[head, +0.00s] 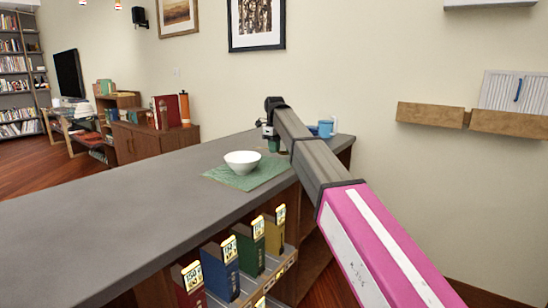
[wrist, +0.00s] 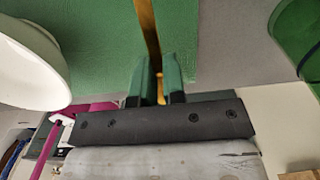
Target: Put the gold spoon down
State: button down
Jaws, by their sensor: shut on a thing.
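My gripper (wrist: 157,72) is shut on the gold spoon (wrist: 148,25) in the wrist view. The spoon's narrow handle runs up from between the fingers over the green mat (wrist: 95,50) and out of the top of the picture. Its far end is out of view. In the head view the mat (head: 222,177) lies on the grey counter and my arm reaches over to its far right side. The spoon cannot be made out there. Whether it touches the mat is unclear.
A white bowl (head: 242,162) stands on the mat, left of my gripper in the wrist view (wrist: 30,65). A dark green rounded thing (wrist: 298,35) is at the right there. A blue cup (head: 325,128) stands at the counter's far end. The counter's left part (head: 110,215) is clear.

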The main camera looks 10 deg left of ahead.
aim_at(274, 162)
jog(key=shift+f, duration=1.9)
jog(key=shift+f, duration=0.1)
jog(key=c, duration=1.2)
grip_release()
notch_tip(274, 162, up, 12)
jog(key=shift+r, duration=0.15)
